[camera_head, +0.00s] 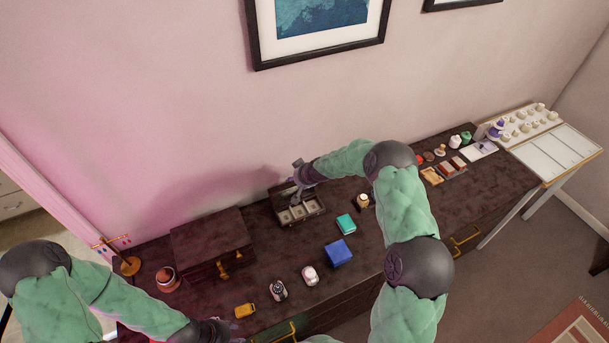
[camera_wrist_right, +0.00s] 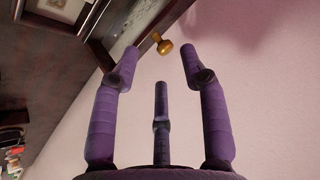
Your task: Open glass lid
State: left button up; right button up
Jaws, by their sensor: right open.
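A dark box (camera_head: 311,214) with pale-lined compartments sits on the dark dresser top near the wall. A dark panel, apparently its lid, slopes up at its back. In the right wrist view, a framed glass panel (camera_wrist_right: 125,20) and a small gold knob (camera_wrist_right: 162,44) show at the top. My right gripper (camera_head: 296,188) is over the back of the box; its purple fingers (camera_wrist_right: 160,64) are spread and empty, with the knob beyond their tips. Contact with the lid is not visible. My left gripper (camera_head: 232,328) is low by the dresser's front, its fingers partly hidden.
Left of the box stands a larger dark chest (camera_head: 211,240). A teal box (camera_head: 346,223), a blue box (camera_head: 338,253), a small jar (camera_head: 363,201) and a yellow item (camera_head: 245,310) lie around. My right arm crosses the dresser's middle. A white tray table (camera_head: 560,150) stands far right.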

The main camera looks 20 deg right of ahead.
jog(key=v, duration=0.9)
jog(key=shift+s+r, duration=0.2)
jog(key=shift+r, duration=0.15)
jog(key=shift+d, duration=0.1)
